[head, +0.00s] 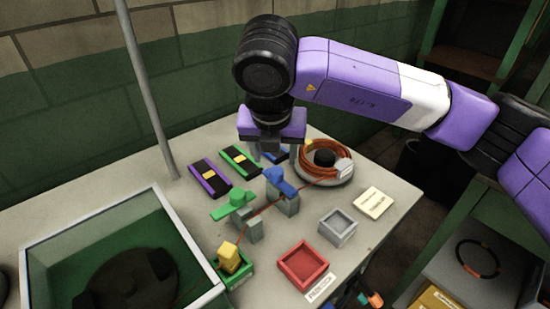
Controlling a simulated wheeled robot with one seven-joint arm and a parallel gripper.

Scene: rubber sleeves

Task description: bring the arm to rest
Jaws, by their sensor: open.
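My purple arm reaches in from the right side of the head view, above the grey table (190,215). My gripper (273,157) points down over the back of the table, with its grey fingers apart. No object shows between the fingers. A black block with a blue stripe (281,156) lies behind or below the fingers and is partly hidden by them. I cannot tell how far the fingertips are above the table.
Purple-striped (209,178) and green-striped (240,159) blocks lie left of my gripper. A cable coil (312,151) sits right. Green (235,203) and blue (278,181) clamps stand in front. Red (302,265) and grey (338,228) trays are nearer. A pole (146,85) rises left.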

